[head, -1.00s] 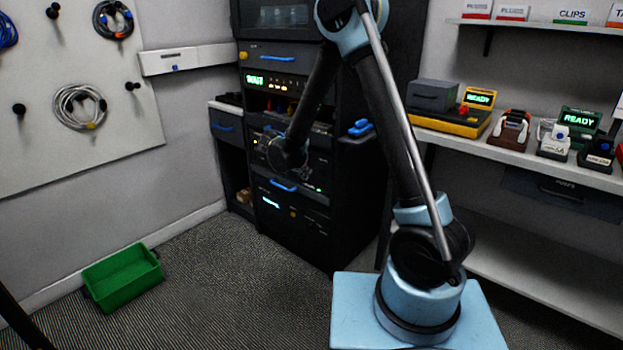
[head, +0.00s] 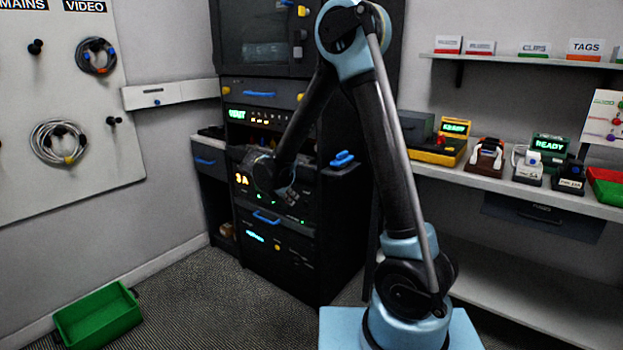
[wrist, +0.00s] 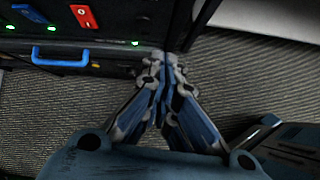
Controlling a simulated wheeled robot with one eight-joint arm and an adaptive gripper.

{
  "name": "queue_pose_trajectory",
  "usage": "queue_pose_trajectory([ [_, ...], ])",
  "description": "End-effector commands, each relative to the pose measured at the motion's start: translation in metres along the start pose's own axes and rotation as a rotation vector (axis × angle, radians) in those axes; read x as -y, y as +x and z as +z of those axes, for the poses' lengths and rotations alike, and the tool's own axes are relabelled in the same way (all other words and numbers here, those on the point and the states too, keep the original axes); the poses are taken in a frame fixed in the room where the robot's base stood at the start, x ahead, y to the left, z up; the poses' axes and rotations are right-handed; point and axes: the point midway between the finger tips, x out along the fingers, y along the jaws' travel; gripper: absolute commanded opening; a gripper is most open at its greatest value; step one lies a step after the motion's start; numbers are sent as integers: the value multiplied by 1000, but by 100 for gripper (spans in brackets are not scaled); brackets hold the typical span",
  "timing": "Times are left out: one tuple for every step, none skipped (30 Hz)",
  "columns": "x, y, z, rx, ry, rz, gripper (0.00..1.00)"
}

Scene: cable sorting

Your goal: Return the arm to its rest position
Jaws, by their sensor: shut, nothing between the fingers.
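My arm is bent, with its wrist in front of the black equipment rack (head: 330,225). In the head view my gripper (head: 284,190) is small and dark against the rack front, so its fingers are hard to make out there. In the wrist view my gripper (wrist: 168,65) is shut, its fingers together and nothing between them. Beyond the fingertips are the lower rack front and the carpet. A blue drawer handle (wrist: 60,54) and a red switch (wrist: 83,16) lie to the left of the fingers. I cannot tell the exact gap to the rack.
A pegboard (head: 100,165) with coiled cables hangs at left. A green bin (head: 97,316) sits on the floor below it. A shelf (head: 480,180) at right carries several devices, two with READY displays. Open carpet (head: 190,310) lies between the bin and the rack.

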Motion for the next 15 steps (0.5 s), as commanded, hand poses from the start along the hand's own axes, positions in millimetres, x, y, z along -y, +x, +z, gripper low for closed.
queue_pose_trajectory([
  [13,0,14,-14,50,-14,0],
  [21,-1,20,-23,83,-21,0],
  [31,-2,29,-37,129,-31,0],
  [38,-3,35,-45,162,-38,0],
  [46,-3,42,-55,197,-46,0],
  [56,-4,50,-66,242,-56,0],
  [64,-5,55,-75,276,-64,0],
  [72,-6,60,-84,310,-71,0],
  [82,-7,67,-94,355,-81,0],
  [90,-8,72,-103,390,-89,0],
  [98,-9,76,-111,424,-97,0],
  [109,-10,82,-121,470,-108,0],
  [117,-12,85,-129,503,-116,0],
  [125,-13,89,-136,538,-125,0],
  [136,-14,93,-145,584,-136,0],
])
